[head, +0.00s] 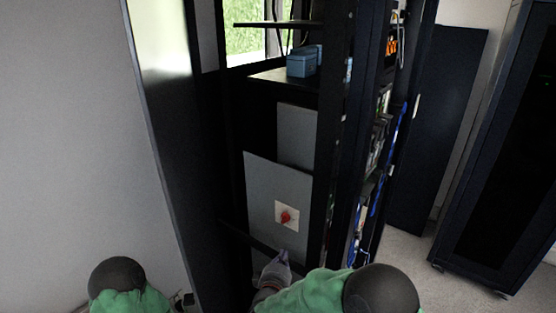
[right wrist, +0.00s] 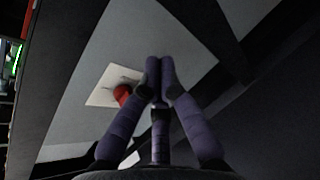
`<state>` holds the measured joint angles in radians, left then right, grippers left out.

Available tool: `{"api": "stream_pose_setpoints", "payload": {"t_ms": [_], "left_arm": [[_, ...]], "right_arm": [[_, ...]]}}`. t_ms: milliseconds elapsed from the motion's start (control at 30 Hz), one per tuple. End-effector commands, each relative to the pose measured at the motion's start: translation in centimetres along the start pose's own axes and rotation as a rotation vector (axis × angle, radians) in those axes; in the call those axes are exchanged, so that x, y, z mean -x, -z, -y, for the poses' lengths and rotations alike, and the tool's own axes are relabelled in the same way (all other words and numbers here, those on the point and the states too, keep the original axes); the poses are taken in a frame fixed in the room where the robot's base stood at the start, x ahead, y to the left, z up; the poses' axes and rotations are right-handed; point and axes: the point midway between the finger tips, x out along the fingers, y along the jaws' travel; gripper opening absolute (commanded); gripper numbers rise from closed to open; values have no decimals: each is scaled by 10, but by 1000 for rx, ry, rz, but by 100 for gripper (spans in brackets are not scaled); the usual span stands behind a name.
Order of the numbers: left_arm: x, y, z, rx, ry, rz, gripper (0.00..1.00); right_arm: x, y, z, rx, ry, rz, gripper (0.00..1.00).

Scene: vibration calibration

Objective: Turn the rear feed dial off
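The red feed dial (head: 286,217) sits on a square white plate (head: 293,211) on a grey panel (head: 262,185) inside the open rack cabinet. In the right wrist view the dial (right wrist: 122,95) shows left of my fingers, partly hidden near them. My right gripper (head: 283,256) is below the dial in the head view, pointing up toward the panel. In the wrist view its fingertips (right wrist: 160,66) are together with nothing seen between them. I cannot tell whether a finger touches the dial. My left arm shows at bottom left; its gripper is out of view.
A dark bar (head: 260,243) crosses the cabinet below the dial. The rack's right side (head: 375,150) carries cables and equipment. A blue box (head: 303,61) is on an upper shelf. Another dark cabinet (head: 505,150) stands at right, with open floor between.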

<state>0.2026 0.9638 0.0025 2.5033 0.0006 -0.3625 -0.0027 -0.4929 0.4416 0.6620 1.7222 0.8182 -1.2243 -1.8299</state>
Motion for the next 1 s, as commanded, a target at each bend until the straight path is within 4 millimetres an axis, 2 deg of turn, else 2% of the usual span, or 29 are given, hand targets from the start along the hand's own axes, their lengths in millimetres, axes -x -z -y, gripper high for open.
{"api": "stream_pose_setpoints", "payload": {"t_ms": [33, 200, 333, 467, 567, 967, 1000], "left_arm": [[0, 0, 0, 0, 0, 0, 40], [-1, 0, 0, 0, 0, 0, 40], [-2, 0, 0, 0, 0, 0, 40], [-2, 0, 1, 0, 0, 0, 40], [-6, 0, 2, 0, 0, 0, 40], [-36, 1, 13, 0, 0, 0, 40], [-27, 1, 10, 0, 0, 1, 40]], "right_arm": [[7, 13, -16, 43, -49, 5, 0], [30, 37, -57, 191, -170, 66, 0], [43, 45, -74, 260, -214, 107, 0], [48, 48, -81, 292, -231, 128, 0], [45, 47, -83, 296, -234, 133, 0], [11, 33, -93, 294, -234, 132, 0], [8, 33, -97, 298, -231, 133, 0]]}}
